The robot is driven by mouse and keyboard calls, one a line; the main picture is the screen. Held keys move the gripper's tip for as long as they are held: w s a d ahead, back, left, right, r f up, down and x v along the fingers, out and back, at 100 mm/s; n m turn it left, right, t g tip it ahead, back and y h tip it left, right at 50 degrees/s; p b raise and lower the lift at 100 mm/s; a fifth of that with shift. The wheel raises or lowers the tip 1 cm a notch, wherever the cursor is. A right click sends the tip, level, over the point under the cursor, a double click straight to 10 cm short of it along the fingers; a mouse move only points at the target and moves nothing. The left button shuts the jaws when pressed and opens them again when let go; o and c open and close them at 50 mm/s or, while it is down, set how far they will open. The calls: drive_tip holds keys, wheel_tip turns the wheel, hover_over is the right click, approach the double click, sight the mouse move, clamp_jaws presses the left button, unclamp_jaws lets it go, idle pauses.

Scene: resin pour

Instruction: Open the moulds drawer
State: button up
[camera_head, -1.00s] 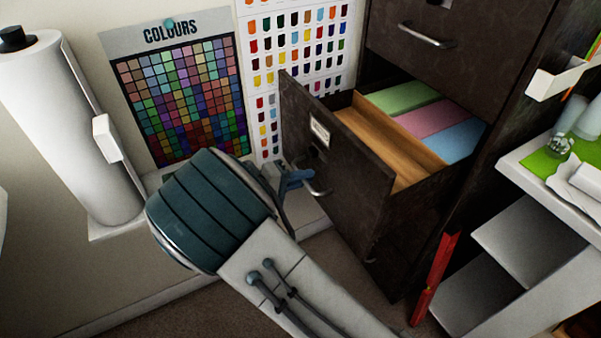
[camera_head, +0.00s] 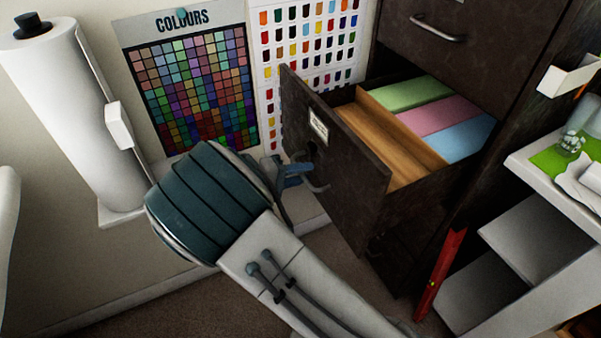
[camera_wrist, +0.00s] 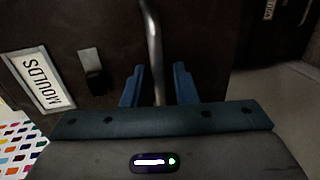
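The moulds drawer (camera_head: 345,190) is a dark drawer standing pulled well out of the dark cabinet, its inside visible from above. In the wrist view its front carries an upside-down label reading MOULDS (camera_wrist: 41,80). Its metal bar handle (camera_wrist: 154,45) runs down between the two blue fingers of my gripper (camera_wrist: 158,86). The fingers are apart, with a gap showing on each side of the bar, so my gripper is open around the handle. In the head view my gripper (camera_head: 292,174) is at the handle (camera_head: 318,187), partly hidden by my wrist.
Inside the drawer are a wooden divider (camera_head: 390,138) and green, pink and blue blocks. A closed drawer (camera_head: 470,50) is above. A red upright object (camera_head: 440,275) and white shelves (camera_head: 535,240) stand right. A paper roll (camera_head: 75,110) and colour chart (camera_head: 195,85) are left.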

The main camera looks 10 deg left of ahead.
drive_tip(key=shift+a, duration=0.1)
drive_tip(key=v, duration=1.3)
drive_tip(key=shift+s+a+p, duration=0.25)
drive_tip(key=shift+s+p, duration=0.05)
drive_tip(key=shift+p, duration=0.15)
